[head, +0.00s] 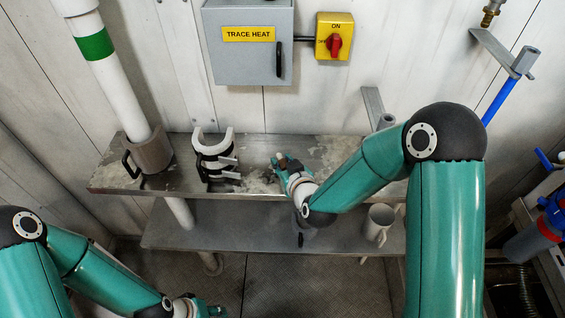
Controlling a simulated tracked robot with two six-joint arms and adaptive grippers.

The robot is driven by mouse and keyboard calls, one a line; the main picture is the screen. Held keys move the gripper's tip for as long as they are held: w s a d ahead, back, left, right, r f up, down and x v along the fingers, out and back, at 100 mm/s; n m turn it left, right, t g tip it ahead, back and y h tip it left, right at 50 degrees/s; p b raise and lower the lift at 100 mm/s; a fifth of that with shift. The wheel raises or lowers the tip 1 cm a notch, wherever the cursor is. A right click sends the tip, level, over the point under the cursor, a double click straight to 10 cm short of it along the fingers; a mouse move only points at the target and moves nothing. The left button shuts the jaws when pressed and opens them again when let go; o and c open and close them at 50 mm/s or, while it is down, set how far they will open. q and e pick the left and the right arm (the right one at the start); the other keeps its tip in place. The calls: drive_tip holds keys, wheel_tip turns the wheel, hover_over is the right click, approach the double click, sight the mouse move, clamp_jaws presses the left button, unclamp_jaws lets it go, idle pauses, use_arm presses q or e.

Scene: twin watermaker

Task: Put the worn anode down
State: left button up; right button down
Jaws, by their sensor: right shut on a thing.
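My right gripper (281,163) is over the upper metal shelf, near its middle, and points toward the back wall. It is shut on a small brownish-grey piece, which looks like the worn anode (282,156); the fingers and wrist hide most of it. I cannot tell whether the piece touches the shelf. My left gripper (212,311) is low at the bottom edge of the head view, partly cut off, and its jaws are not clear enough to judge.
The upper shelf (110,180) carries a white and black clamp-like holder (213,155) and a brown-grey cup around a white pipe (150,155). The lower shelf (200,235) has a light mug (379,222) at its right. A grey TRACE HEAT box (248,60) hangs above.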

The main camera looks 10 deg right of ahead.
drive_tip(key=c, duration=0.9)
unclamp_jaws()
drive_tip(key=shift+r, duration=0.15)
